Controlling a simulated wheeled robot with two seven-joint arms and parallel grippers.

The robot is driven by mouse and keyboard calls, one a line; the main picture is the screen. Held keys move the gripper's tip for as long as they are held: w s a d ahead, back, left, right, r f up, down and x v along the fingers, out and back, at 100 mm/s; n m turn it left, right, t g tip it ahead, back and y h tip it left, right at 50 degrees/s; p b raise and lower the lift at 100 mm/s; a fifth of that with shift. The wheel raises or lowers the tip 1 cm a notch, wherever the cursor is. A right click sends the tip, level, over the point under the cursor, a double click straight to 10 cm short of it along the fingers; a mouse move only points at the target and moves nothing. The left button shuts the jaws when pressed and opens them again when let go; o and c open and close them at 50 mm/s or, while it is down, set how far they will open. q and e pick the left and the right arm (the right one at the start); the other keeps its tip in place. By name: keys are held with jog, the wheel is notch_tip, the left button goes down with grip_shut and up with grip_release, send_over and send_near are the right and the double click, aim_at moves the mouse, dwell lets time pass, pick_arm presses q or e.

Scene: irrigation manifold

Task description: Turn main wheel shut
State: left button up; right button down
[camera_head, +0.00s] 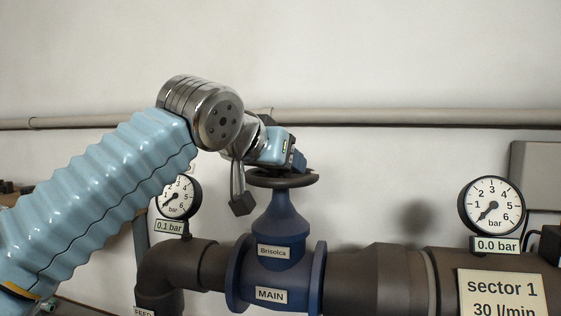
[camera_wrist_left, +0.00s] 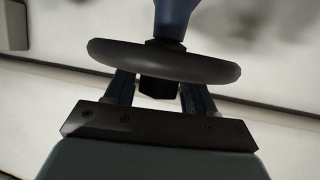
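The main wheel (camera_head: 283,181) is a dark handwheel lying flat on top of the blue main valve (camera_head: 281,215), which has a MAIN label (camera_head: 271,295). My left gripper (camera_head: 292,160) is down at the wheel from above. In the left wrist view the wheel (camera_wrist_left: 165,62) shows edge-on, with a dark hub nut (camera_wrist_left: 158,88) projecting from it. The two fingers of my left gripper (camera_wrist_left: 159,84) stand apart, one on each side of the nut, with their tips at the wheel and partly hidden by its rim. Whether they touch the wheel is unclear. My right gripper is out of view.
A gauge (camera_head: 179,198) at left has a 0.1 bar label. A gauge (camera_head: 492,205) at right has a 0.0 bar label. A thick dark pipe (camera_head: 350,280) runs to the sector 1 sign (camera_head: 503,292). A thin pipe (camera_head: 420,117) crosses the wall behind.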

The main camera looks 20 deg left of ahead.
pick_arm(q)
jog(key=v, duration=1.4)
jog(key=shift+a, duration=0.1)
